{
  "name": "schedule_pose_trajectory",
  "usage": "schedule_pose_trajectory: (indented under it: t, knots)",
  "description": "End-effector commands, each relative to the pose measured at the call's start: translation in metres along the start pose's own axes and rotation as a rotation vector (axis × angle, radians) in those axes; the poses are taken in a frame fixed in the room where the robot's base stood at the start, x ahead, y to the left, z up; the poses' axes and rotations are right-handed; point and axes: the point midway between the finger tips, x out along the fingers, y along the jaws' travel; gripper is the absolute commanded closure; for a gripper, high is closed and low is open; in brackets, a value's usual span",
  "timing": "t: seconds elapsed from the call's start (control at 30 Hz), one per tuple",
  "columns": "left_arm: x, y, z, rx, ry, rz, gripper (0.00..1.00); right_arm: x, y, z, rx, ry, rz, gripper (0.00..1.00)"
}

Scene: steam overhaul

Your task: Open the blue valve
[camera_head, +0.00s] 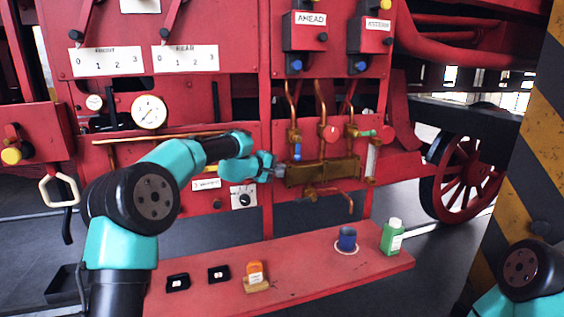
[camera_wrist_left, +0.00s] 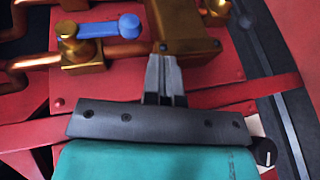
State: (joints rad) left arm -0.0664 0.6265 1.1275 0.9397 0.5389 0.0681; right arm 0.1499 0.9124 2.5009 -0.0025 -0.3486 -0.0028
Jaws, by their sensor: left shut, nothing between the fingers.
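The blue valve handle (camera_head: 297,151) hangs downward from a brass valve (camera_head: 294,136) in the left pipe of the red panel. In the left wrist view the blue handle (camera_wrist_left: 108,28) lies sideways across the upper left, reaching from its brass body (camera_wrist_left: 80,52). My left gripper (camera_head: 277,172) is shut and empty, below and left of the handle. In the left wrist view the fingertips (camera_wrist_left: 165,75) are at the edge of the brass block (camera_wrist_left: 185,35), apart from the blue handle; contact with the block cannot be told. My right gripper is out of view.
The brass manifold (camera_head: 325,172) has several pipes, with a red knob (camera_head: 332,132) and a green handle (camera_head: 366,133) close by. A red shelf (camera_head: 310,275) below carries a blue cup (camera_head: 347,240), a green bottle (camera_head: 392,238) and small items. Floor shows beyond.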

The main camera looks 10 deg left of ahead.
Motion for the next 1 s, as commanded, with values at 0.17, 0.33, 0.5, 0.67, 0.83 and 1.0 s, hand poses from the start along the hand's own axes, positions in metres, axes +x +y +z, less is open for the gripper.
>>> schedule_pose_trajectory:
  t: [0.17,0.33,0.5,0.67,0.83,1.0]
  knots:
    - [-0.035,-0.011,-0.001,-0.001,0.003,-0.001,1.0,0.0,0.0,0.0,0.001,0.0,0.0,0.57]
    - [-0.066,-0.021,-0.001,-0.002,0.004,0.0,1.0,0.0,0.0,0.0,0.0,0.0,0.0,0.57]
    - [-0.086,-0.029,0.001,0.0,0.002,0.0,1.0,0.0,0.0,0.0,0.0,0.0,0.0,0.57]
    - [-0.093,-0.031,0.001,0.0,0.003,0.0,1.0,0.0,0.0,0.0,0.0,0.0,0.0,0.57]
    - [-0.093,-0.031,0.001,0.001,0.002,0.0,1.0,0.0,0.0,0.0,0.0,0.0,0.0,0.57]
    - [-0.093,-0.031,0.001,0.001,0.002,0.0,1.0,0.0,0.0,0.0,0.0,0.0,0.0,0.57]
